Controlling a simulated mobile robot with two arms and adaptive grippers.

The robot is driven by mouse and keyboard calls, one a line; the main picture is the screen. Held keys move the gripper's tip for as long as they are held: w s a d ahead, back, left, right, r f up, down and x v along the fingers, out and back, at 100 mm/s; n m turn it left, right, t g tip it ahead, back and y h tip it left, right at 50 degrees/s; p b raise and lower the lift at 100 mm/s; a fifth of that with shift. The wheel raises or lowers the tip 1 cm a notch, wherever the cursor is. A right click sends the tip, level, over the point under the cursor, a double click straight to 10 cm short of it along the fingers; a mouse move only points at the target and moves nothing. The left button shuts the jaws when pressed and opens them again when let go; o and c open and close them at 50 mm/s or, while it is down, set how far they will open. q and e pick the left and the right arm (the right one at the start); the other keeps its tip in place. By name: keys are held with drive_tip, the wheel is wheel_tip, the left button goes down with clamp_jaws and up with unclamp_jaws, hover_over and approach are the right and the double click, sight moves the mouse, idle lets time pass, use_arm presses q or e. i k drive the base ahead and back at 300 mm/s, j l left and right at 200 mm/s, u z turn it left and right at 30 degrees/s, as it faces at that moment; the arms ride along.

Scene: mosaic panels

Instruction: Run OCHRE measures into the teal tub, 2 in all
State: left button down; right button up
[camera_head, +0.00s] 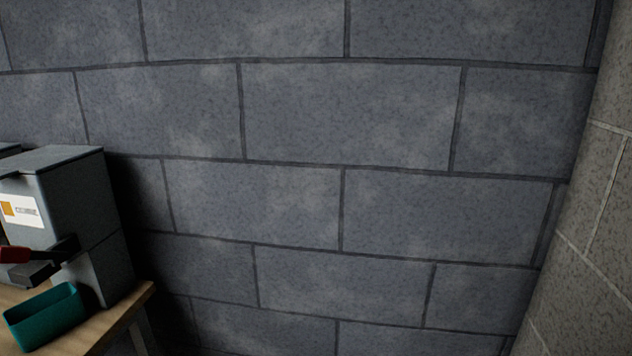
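A grey dispenser box (72,190) stands on a wooden table at the left edge. Its front carries a white label (20,211) with an ochre square and small lettering too blurred to read. A red-ended lever (15,255) and a dark spout (36,272) stick out from its front. The teal tub (45,318) is open-topped and sits on the table in front of the dispenser, near or below the spout. What is inside the tub cannot be made out. Neither of my grippers shows in the head view.
The wooden table (118,322) ends just right of the dispenser. Part of another grey box (9,149) shows at the left edge. A grey block wall (350,110) fills the middle, and a lighter wall (590,230) stands at the right.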

sight(9, 254)
drive_tip(key=u, duration=1.15)
